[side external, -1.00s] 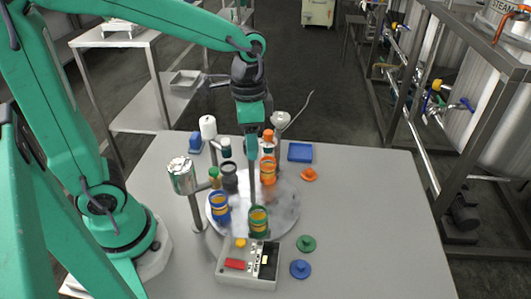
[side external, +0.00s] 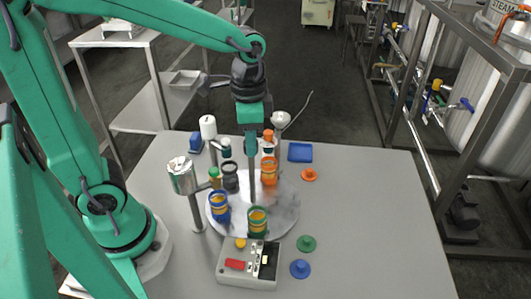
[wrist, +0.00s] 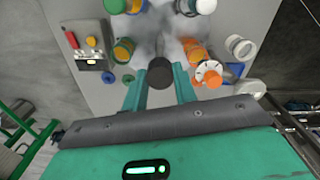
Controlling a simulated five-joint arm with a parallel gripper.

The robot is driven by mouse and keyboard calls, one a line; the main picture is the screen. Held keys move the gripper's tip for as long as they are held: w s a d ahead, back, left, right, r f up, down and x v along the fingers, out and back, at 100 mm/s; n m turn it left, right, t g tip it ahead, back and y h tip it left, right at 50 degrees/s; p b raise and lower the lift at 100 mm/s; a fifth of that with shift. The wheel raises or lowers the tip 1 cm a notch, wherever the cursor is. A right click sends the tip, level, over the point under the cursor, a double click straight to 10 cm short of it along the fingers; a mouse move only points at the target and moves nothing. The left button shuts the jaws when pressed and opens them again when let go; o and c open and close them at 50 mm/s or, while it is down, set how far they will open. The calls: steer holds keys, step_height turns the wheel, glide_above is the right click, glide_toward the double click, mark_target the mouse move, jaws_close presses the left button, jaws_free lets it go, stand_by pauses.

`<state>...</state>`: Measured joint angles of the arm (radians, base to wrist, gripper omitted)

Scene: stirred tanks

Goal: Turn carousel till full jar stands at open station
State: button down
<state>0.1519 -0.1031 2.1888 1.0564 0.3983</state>
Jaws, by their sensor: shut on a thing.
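The carousel (side external: 285,205) is a pale round plate on the grey table. It carries a green jar (side external: 257,222) at the front, a blue jar (side external: 220,207) at the left, a dark grey jar (side external: 230,178) at the back left and an orange jar (side external: 269,172) at the back right. The green, blue and orange jars show yellow bands; how full each is I cannot tell. A thin post rises at the plate's middle. My gripper (side external: 251,150) is shut on its dark round knob (wrist: 160,72). In the wrist view the fingers flank it.
A control box (side external: 248,265) with a red button stands in front of the carousel. A silver can (side external: 181,176) on a stand is at the left, and a white funnel (side external: 280,120) at the back right. Green (side external: 306,243), blue (side external: 300,268) and orange (side external: 309,174) lids lie to the right. The table's right side is clear.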

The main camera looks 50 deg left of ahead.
steer(key=shift+m, duration=0.6)
steer(key=shift+r+m, duration=0.1)
steer(key=shift+m, duration=6.3)
steer(key=c, duration=1.1)
jaws_free()
steer(key=shift+r, duration=3.9)
